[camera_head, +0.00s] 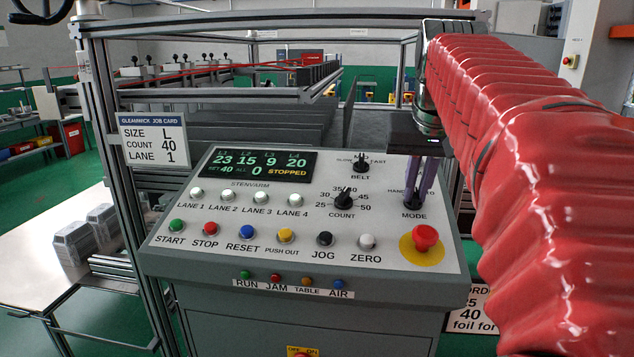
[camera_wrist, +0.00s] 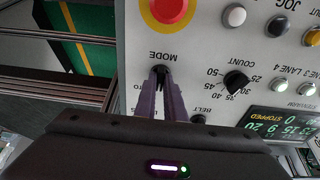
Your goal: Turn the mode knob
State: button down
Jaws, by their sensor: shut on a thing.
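The mode knob (camera_head: 412,203) is a small black knob above the label MODE, at the right of the sloping control panel (camera_head: 180,232). My gripper (camera_head: 416,196) reaches down to it from above, and its two purple fingers are shut on the knob. In the wrist view the dark knob (camera_wrist: 160,70) shows between the fingertips (camera_wrist: 161,78), just below the upside-down MODE label. The fingers and wrist cover part of the setting words around the knob, so its setting cannot be read.
A red stop button (camera_head: 425,237) on a yellow disc sits just below the mode knob. The count knob (camera_head: 344,197) and belt knob (camera_head: 361,164) stand to its left. The display (camera_head: 258,165) reads STOPPED. A job card (camera_head: 154,140) hangs at the left.

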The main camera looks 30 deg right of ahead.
jog(key=n+y, duration=0.1)
jog(key=n, duration=0.6)
jog(key=shift+s+d, duration=0.1)
dwell(0.4)
jog(key=c, duration=1.8)
grip_release()
jog(key=shift+c, duration=0.2)
jog(key=shift+r, duration=0.1)
jog(key=v, duration=1.3)
jog(key=shift+s, duration=0.4)
jog(key=shift+s, duration=0.15)
